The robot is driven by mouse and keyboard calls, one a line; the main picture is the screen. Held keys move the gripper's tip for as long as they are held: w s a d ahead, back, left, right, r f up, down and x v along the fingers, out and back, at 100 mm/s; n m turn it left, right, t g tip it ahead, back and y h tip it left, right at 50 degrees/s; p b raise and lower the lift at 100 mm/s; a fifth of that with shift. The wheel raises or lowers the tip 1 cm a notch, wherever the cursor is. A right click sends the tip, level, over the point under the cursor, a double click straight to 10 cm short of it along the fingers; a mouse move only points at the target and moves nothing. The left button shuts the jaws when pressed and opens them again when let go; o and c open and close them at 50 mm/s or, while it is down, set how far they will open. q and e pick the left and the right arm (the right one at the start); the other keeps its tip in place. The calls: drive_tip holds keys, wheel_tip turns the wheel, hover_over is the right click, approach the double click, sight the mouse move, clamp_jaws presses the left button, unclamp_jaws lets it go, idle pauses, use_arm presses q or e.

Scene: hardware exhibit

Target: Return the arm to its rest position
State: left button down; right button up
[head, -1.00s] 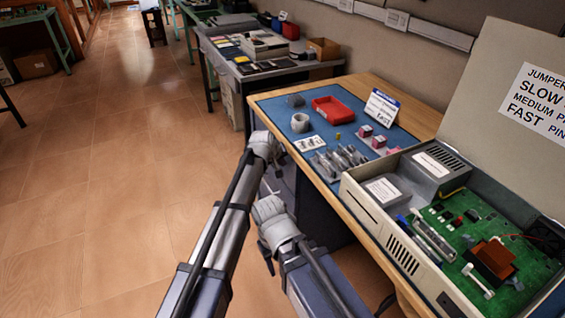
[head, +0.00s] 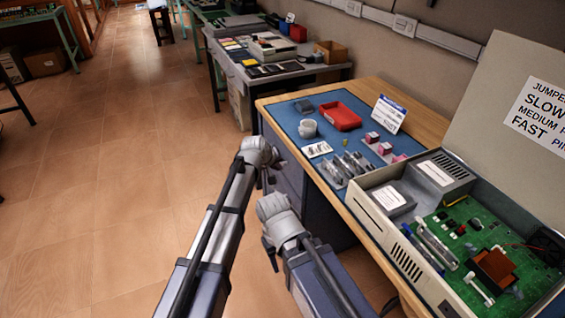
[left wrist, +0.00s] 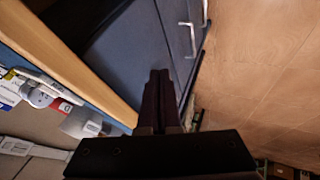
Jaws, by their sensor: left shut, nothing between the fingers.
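My left arm reaches forward in the head view, beside the front edge of the workbench (head: 335,208). My left gripper (head: 267,181) hangs at its far end, small and partly hidden by the wrist. In the left wrist view its two dark fingers (left wrist: 161,75) lie together, shut and empty, in front of the blue drawer unit (left wrist: 178,28). My right arm is beside it, nearer to me. Its gripper (head: 270,254) is mostly hidden behind its wrist, so its opening cannot be judged. Neither gripper visibly touches the bench.
On the bench are an open computer case (head: 405,240), a red tray (head: 340,116), a grey cup (head: 307,128), a sign (head: 389,114) and small parts on a blue mat (head: 290,114). A second table (head: 262,77) stands behind. The tiled floor (head: 110,190) to the left is clear.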

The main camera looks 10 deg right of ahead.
use_arm(q)
drive_tip(key=p+v, duration=0.3)
drive_tip(key=v, duration=0.2)
drive_tip(key=shift+s+a+r, duration=0.15)
drive_tip(key=shift+a+r, duration=0.1)
drive_tip(key=s+a+f+m+g+y, duration=0.1)
drive_tip(key=s+a+f+g+y, duration=0.15)
drive_tip(key=s+a, duration=0.95)
drive_tip(key=s+a+f+m+g+y, duration=0.1)
drive_tip(key=s+a+f+g+y, duration=0.15)
drive_tip(key=s+a, duration=0.95)
drive_tip(key=s+d+r+m+g, duration=0.1)
drive_tip(key=s+d+m, duration=0.1)
drive_tip(key=s+d, duration=0.3)
drive_tip(key=s+d+m, duration=0.2)
drive_tip(key=d, duration=0.5)
wheel_tip(320, 180, up, 12)
drive_tip(key=p, duration=1.2)
drive_tip(key=shift+p, duration=0.35)
